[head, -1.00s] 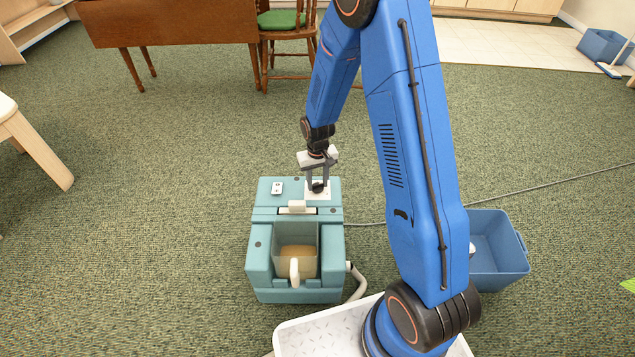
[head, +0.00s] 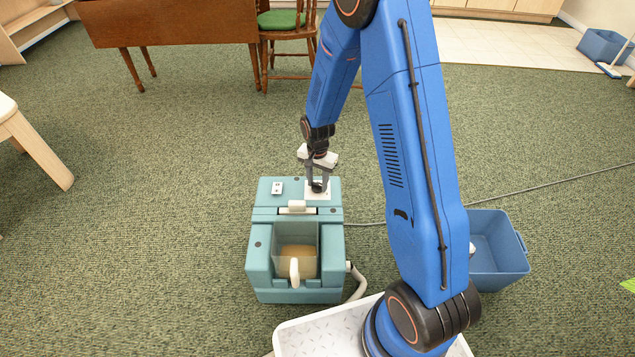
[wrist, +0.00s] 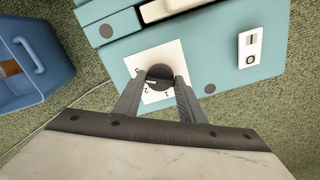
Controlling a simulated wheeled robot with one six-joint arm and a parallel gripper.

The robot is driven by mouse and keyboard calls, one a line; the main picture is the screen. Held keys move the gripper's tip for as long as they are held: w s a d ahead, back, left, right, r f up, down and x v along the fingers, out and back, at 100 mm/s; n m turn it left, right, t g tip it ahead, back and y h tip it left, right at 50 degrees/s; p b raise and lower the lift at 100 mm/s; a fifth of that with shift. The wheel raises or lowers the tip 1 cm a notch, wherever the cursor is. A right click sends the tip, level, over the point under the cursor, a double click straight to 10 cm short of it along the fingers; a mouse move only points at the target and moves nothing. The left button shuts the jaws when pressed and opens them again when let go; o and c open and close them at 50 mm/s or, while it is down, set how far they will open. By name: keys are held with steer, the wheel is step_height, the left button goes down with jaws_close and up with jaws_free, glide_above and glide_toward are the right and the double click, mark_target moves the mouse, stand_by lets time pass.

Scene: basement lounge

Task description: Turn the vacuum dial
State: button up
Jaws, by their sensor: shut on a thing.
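The teal vacuum (head: 257,265) stands on the carpet in the head view, with a tank of tan liquid and a white handle at its front. Its black dial (wrist: 159,76) sits on a white plate (wrist: 151,97) with numbers, at the back right of the vacuum's top in the head view. My gripper (head: 318,187) points down at the dial. In the wrist view its two fingers (wrist: 160,84) are shut on the dial, one on each side. The dial's pointer lies partly between the fingers, and its exact setting is hard to read.
A white and grey switch panel (head: 277,188) is on the vacuum's top, left of the dial. A blue bin (head: 500,250) stands to the right, and a cable (head: 560,185) runs across the carpet. Open carpet (head: 160,180) lies left of the vacuum.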

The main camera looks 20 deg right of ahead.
mark_target(318, 184)
steer(key=shift+m, duration=0.4)
steer(key=o, duration=1)
steer(key=shift+o, duration=0.2)
step_height(318, 184, up, 17)
steer(key=shift+r, duration=0.2)
stand_by(0.3)
